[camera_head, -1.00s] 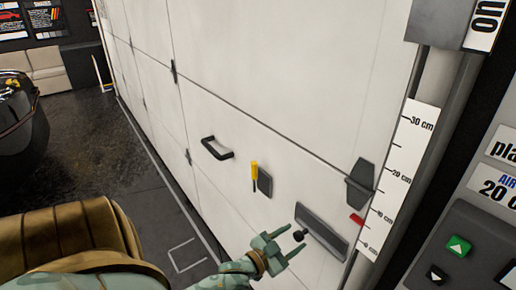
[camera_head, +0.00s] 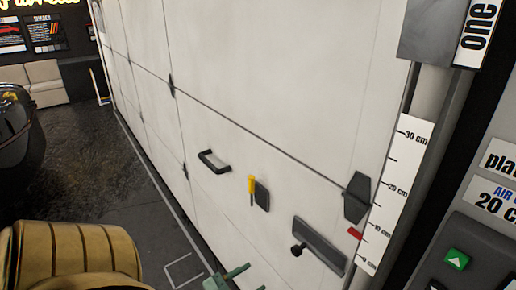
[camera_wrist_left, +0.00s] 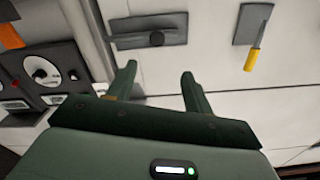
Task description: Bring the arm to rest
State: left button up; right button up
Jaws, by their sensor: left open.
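My left gripper (camera_head: 232,276) shows only partly at the bottom edge of the head view, low in front of the white door. In the left wrist view its two green fingers (camera_wrist_left: 159,82) are apart, with nothing between them. The gripper is apart from the plate in the head view. My right gripper is not in view.
The white panelled door (camera_head: 270,90) carries a black handle (camera_head: 214,162) and a yellow-handled tool (camera_head: 251,188) by a grey plate. A centimetre scale (camera_head: 402,190) with a red marker and a control panel with a green button (camera_head: 457,259) stand at the right.

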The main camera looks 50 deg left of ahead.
pick_arm(q)
jog(key=s+f+n+g+y+b, duration=0.1)
jog(key=s+f+g, duration=0.5)
jog(key=f, duration=0.7)
jog(key=s+f+g+y+b, duration=0.1)
jog(key=s+f+g, duration=0.3)
jog(key=s+f, duration=0.75)
jog(key=s+d+f+g+b, duration=0.2)
jog(key=s+d+f, duration=0.3)
jog(key=f, duration=0.4)
jog(key=s+d+f+g+b, duration=0.2)
jog(key=s+d+f+g, duration=0.3)
jog(key=f, duration=0.3)
jog(key=shift+s+d+f+h, duration=0.15)
jog(key=shift+s+f+h, duration=0.25)
